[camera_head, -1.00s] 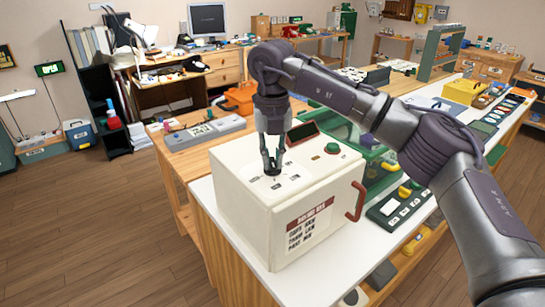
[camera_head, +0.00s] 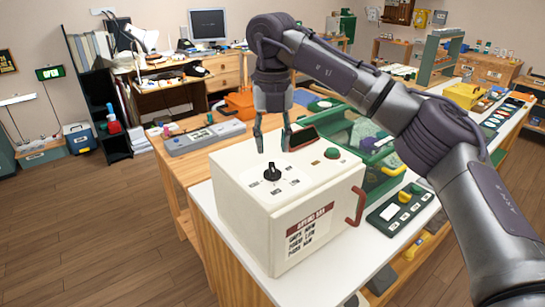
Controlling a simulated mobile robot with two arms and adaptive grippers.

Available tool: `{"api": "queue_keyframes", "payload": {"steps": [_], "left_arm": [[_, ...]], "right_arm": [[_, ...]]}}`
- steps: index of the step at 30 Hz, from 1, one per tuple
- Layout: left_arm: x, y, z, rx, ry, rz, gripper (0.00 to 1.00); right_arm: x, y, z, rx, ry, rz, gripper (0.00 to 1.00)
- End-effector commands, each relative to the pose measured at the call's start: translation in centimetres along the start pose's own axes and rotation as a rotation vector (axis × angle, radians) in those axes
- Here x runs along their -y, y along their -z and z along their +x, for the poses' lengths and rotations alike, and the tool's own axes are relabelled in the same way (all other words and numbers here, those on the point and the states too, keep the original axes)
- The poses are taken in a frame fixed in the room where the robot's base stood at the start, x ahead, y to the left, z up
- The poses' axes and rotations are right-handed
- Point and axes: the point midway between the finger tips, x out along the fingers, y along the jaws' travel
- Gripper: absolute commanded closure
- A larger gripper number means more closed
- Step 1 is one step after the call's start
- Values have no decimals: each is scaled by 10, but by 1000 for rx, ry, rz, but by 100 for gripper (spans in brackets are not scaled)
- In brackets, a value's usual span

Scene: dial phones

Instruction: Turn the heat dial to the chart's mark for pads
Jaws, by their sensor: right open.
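A white box-shaped oven (camera_head: 250,205) stands on the white-topped bench. On its top is a black heat dial (camera_head: 271,173) with small printed marks around it, too small to read. A chart (camera_head: 303,236) with a dark red heading and several lines of text is on its front face; the lettering is too small to read surely. My right gripper (camera_head: 272,145) is open and empty above the oven top, behind the dial and apart from it. Its fingers point down. My left gripper is not in view.
A green crate (camera_head: 375,160) and a dark switch panel (camera_head: 400,207) stand to the right.

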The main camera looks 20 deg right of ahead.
Motion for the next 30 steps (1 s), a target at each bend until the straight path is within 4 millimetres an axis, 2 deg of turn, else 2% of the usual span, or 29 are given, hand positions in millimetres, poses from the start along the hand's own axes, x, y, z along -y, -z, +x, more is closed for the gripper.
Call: {"api": "queue_keyframes", "payload": {"steps": [1, 6, 12, 30], "left_arm": [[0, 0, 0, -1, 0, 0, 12], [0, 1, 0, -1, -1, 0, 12], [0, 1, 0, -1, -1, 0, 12], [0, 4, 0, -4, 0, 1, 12]], "right_arm": [[-1, 0, -13, 4, -1, 0, 59], [0, 0, -44, 3, -1, 1, 59], [0, 0, -63, 1, 0, 0, 59], [0, 0, -65, 0, 0, 0, 59]]}}
